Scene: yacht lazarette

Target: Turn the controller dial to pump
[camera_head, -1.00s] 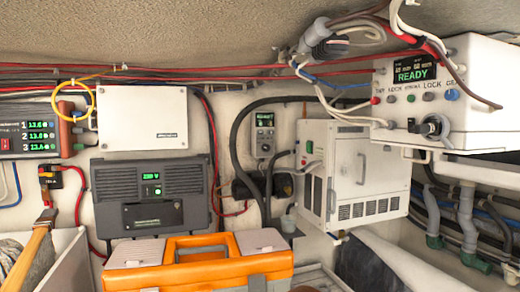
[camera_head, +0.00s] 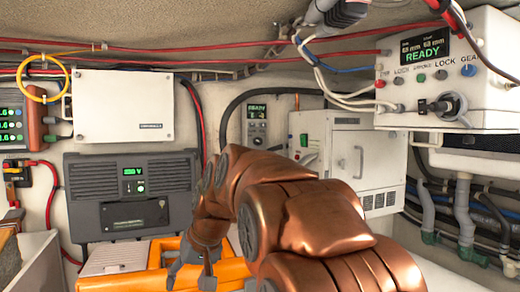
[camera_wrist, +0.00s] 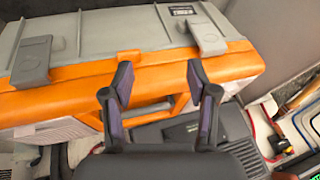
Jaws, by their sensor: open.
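A small grey wall controller (camera_head: 257,122) hangs in the middle of the back wall in the head view. It has a lit display reading READY and small controls below; their marks are too small to read. A white box (camera_head: 490,107) at upper right also shows READY and carries a black knob (camera_head: 447,107). I cannot tell which one is the task's controller; no "pump" mark is legible. My gripper (camera_head: 190,270) is low over the orange toolbox, well below both. In the wrist view my gripper (camera_wrist: 158,82) is open and empty, its fingers above the orange toolbox (camera_wrist: 85,73).
A dark grey charger unit (camera_head: 90,190) and a white box (camera_head: 122,105) are on the wall at left. A white cabinet (camera_head: 345,150) stands right of the controller. Cables hang along the top. My arm covers the lower middle.

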